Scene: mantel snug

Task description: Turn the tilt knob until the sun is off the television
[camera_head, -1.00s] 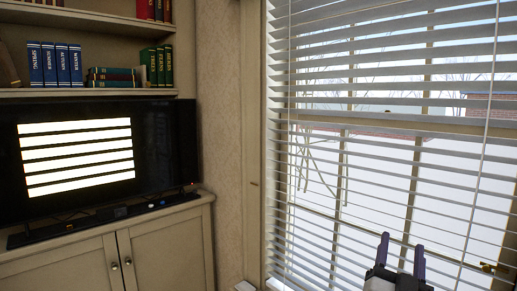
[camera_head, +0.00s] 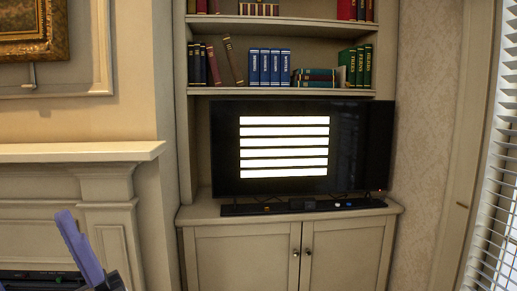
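The television (camera_head: 362,150) stands in the alcove in the middle of the view. Several bright horizontal bars of sunlight (camera_head: 285,132) lie on its dark screen, with dark gaps between them. The white slatted blind (camera_head: 492,215) shows only as a strip at the right edge, so most of it is out of view. I see no tilt knob. My gripper (camera_head: 72,225) is at the lower left, in front of the fireplace surround and far from the blind. One purple finger shows clearly; the other cannot be made out, and nothing is seen held.
The television is on a cream cabinet (camera_head: 345,255) with two doors, with a dark bar (camera_head: 300,205) in front. Shelves of books (camera_head: 267,67) are above. A mantel (camera_head: 75,152) juts out at left, below a gold-framed picture (camera_head: 32,30).

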